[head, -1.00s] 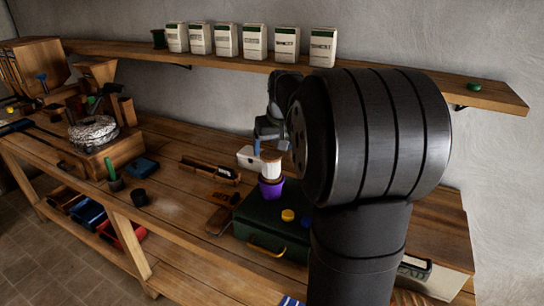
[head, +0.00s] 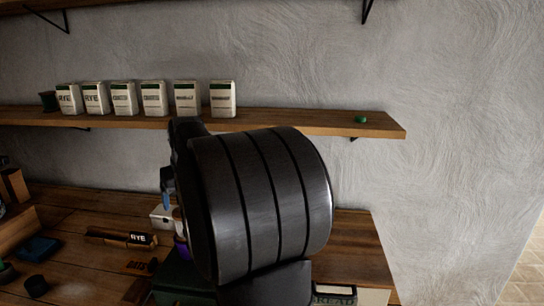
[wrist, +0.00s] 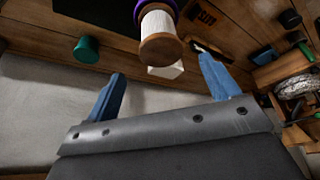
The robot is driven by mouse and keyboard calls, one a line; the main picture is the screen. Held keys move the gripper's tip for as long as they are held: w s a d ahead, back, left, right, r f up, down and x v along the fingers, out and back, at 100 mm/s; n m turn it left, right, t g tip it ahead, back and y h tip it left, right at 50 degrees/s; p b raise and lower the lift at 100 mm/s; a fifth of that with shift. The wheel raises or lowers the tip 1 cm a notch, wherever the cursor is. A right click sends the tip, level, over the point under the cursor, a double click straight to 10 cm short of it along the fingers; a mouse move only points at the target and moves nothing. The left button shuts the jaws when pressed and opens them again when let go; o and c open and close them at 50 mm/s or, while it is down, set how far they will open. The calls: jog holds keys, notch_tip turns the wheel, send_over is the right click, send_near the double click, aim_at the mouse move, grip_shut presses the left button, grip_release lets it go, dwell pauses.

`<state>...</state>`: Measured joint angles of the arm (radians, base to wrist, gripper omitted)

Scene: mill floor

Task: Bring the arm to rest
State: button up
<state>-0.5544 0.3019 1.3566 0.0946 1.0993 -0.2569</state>
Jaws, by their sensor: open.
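My gripper (wrist: 161,68) is open and empty, its two blue fingers apart in the wrist view. A spool of white thread with wooden ends (wrist: 157,25) stands beyond the fingers in that view, at the rim of a purple cup (wrist: 143,6). In the head view my large dark arm link hides most of the gripper; only a bit of blue finger shows at its left edge. The purple cup (head: 181,249) is partly hidden there too, above a dark green box (head: 180,283).
A white box (head: 161,215) sits on the bench behind the cup. A wall shelf (head: 290,122) with several white and green packets (head: 153,98) and a small green knob (head: 361,119) runs behind my arm. Bare wall is at right.

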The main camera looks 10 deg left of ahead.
jog(key=x, duration=1)
jog(key=shift+f, duration=0.25)
notch_tip(320, 180, up, 3)
jog(key=shift+s+r, duration=0.1)
jog(key=shift+r, duration=0.65)
